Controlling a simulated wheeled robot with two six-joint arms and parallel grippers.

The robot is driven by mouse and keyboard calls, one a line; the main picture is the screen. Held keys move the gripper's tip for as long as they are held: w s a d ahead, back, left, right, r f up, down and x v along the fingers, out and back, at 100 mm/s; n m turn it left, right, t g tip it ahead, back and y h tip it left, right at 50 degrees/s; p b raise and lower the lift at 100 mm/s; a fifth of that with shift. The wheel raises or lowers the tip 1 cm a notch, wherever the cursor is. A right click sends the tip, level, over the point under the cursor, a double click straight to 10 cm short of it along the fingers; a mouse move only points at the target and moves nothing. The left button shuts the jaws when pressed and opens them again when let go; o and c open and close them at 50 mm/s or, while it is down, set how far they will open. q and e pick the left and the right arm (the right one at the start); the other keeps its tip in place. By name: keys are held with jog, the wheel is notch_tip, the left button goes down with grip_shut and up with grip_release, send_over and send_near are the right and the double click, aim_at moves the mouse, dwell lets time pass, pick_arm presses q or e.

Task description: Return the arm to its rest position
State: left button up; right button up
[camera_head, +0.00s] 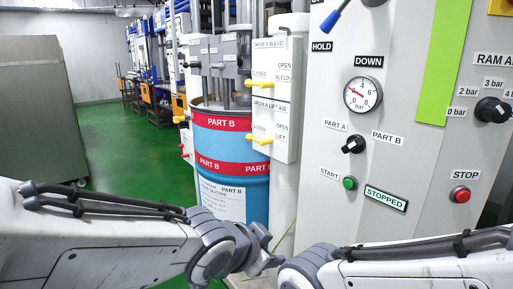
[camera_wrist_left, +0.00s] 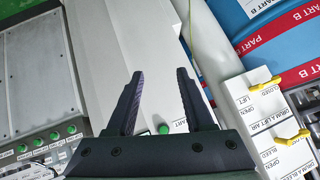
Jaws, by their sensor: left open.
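My left arm reaches in from the left in the head view, and its gripper (camera_head: 264,252) is in front of the lower drum area, apart from the panel. In the left wrist view its two dark fingers (camera_wrist_left: 160,76) are spread with nothing between them. A green button (camera_wrist_left: 163,129) shows beyond them on the pale panel. My right arm comes in from the right at the bottom of the head view. Its gripper is outside the picture.
The grey control panel (camera_head: 418,158) has a gauge (camera_head: 362,94), a selector knob (camera_head: 354,145), a green start button (camera_head: 350,183) and a red stop button (camera_head: 460,195). A blue drum (camera_head: 230,150) stands beside valves with yellow levers (camera_head: 262,139). Green floor (camera_head: 125,160) is open at left.

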pick_arm(q)
jog(key=s+a+f+n+g+y, duration=0.2)
jog(key=s+a+f+g, duration=0.25)
jog(key=s, duration=0.45)
jog(key=s+a+f+n+g+y, duration=0.25)
jog(key=s+f, duration=0.25)
jog(key=s, duration=0.4)
notch_tip(320, 180, up, 23)
jog(key=g+p, duration=0.1)
jog(key=p, duration=2.2)
jog(key=shift+a, duration=0.45)
